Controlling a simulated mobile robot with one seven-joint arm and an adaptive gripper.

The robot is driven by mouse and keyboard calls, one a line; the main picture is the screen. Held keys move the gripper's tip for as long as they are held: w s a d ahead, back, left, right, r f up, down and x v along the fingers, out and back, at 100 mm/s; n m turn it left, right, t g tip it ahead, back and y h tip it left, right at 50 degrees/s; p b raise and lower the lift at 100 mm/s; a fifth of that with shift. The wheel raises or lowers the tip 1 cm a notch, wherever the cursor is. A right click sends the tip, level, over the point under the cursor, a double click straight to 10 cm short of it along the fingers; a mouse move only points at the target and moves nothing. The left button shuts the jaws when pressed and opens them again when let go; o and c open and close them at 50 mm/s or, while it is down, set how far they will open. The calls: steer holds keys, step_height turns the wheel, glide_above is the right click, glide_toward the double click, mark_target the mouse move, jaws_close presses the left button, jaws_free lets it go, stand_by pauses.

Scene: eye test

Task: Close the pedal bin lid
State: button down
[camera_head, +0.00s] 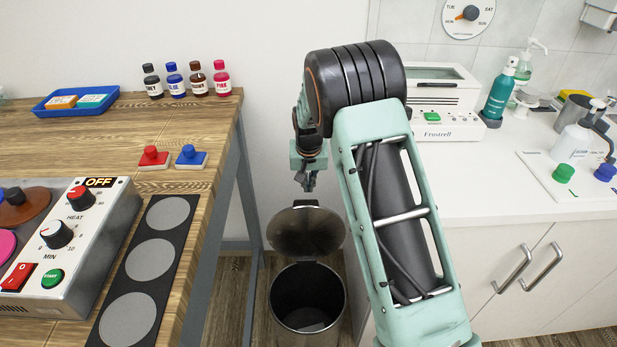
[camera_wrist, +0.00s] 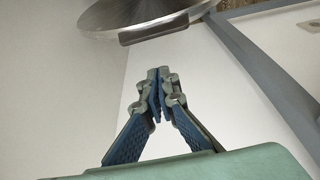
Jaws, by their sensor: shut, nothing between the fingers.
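The pedal bin (camera_head: 307,311) stands on the floor between the wooden table and the white cabinet. Its round metal lid (camera_head: 306,233) is raised at the back, so the dark inside of the bin shows. My gripper (camera_head: 307,184) is above the lid's hinge side, pointing down, with its fingers shut and empty. In the wrist view the lid (camera_wrist: 140,14) shows at the top, partly cut off, with a dark tab at its edge. My gripper (camera_wrist: 158,72) is apart from the lid there.
The wooden table (camera_head: 190,120) with its grey metal leg (camera_head: 243,190) stands to the left of the bin. The white cabinet (camera_head: 480,265) with metal handles is to the right, partly behind my arm. The wall is behind the bin. A control box (camera_head: 75,245) sits on the table.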

steer(key=shift+s+r, duration=0.2)
steer(key=shift+s, duration=0.8)
steer(key=shift+s+r, duration=0.2)
steer(key=shift+s, duration=0.75)
